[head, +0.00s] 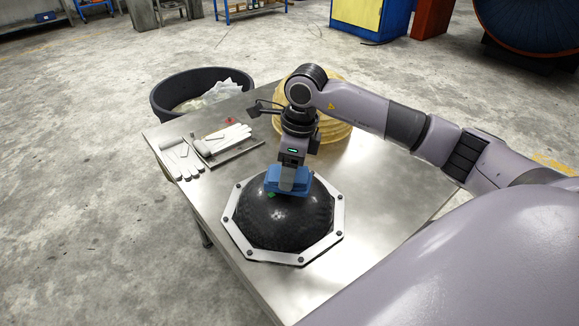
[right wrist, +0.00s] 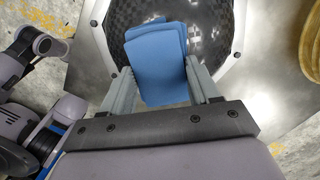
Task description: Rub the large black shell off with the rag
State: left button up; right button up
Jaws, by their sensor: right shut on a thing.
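The large black shell (head: 283,226) is a shiny dome set in a pale octagonal frame (head: 240,241) with dark bolts, on the metal table. My right gripper (head: 290,185) is over the far part of the dome, shut on the folded blue rag (head: 301,183). The rag appears to touch the shell's upper surface. In the right wrist view the rag (right wrist: 158,62) sits between the fingers, with the checker-patterned black shell (right wrist: 207,32) behind it. A small green spot (head: 271,194) shows beside the rag. My left gripper is not in the head view.
White gloves (head: 180,161) and a shallow tray (head: 232,152) with another glove lie on the table's left side. A stack of yellowish rings (head: 343,133) stands behind my right arm. A black tub (head: 163,112) stands on the floor beyond the table (head: 378,196). The table's right part is clear.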

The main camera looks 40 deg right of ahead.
jog(key=shift+f, duration=0.2)
jog(key=shift+w, duration=0.15)
jog(key=shift+w+d+r+b, duration=0.15)
jog(key=shift+w+b, duration=0.2)
jog(key=shift+w, duration=0.65)
jog(key=shift+w+d+f+b, duration=0.1)
jog(key=shift+w+b, duration=0.1)
jog(key=shift+w, duration=0.25)
jog(key=shift+w+d+f+b, duration=0.1)
jog(key=shift+w+b, duration=0.05)
jog(key=shift+w, duration=0.25)
jog(key=shift+s+a+p, duration=0.15)
jog(key=shift+s+p, duration=0.2)
jog(key=shift+s, duration=0.6)
jog(key=shift+s+a, duration=0.2)
jog(key=shift+s, duration=0.9)
